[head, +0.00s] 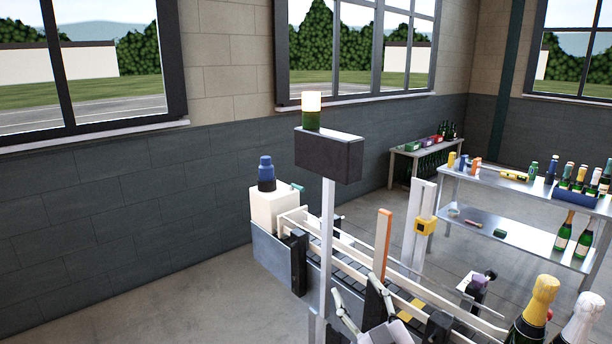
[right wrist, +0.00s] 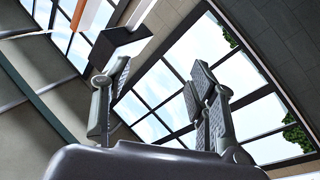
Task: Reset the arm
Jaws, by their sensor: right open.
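My right gripper (head: 354,284) shows at the bottom middle of the head view, in front of the conveyor. In the right wrist view my right gripper (right wrist: 160,78) has its two fingers spread well apart, with nothing between them. It points up toward the windows (right wrist: 180,85). My left gripper is not in the head view.
The conveyor (head: 270,252) runs behind my right gripper, with a post and dark box (head: 328,155) bearing a lit lamp. Foil-topped bottles (head: 535,306) stand close at the lower right. A metal table (head: 485,182) with bottles is behind. Floor at left is clear.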

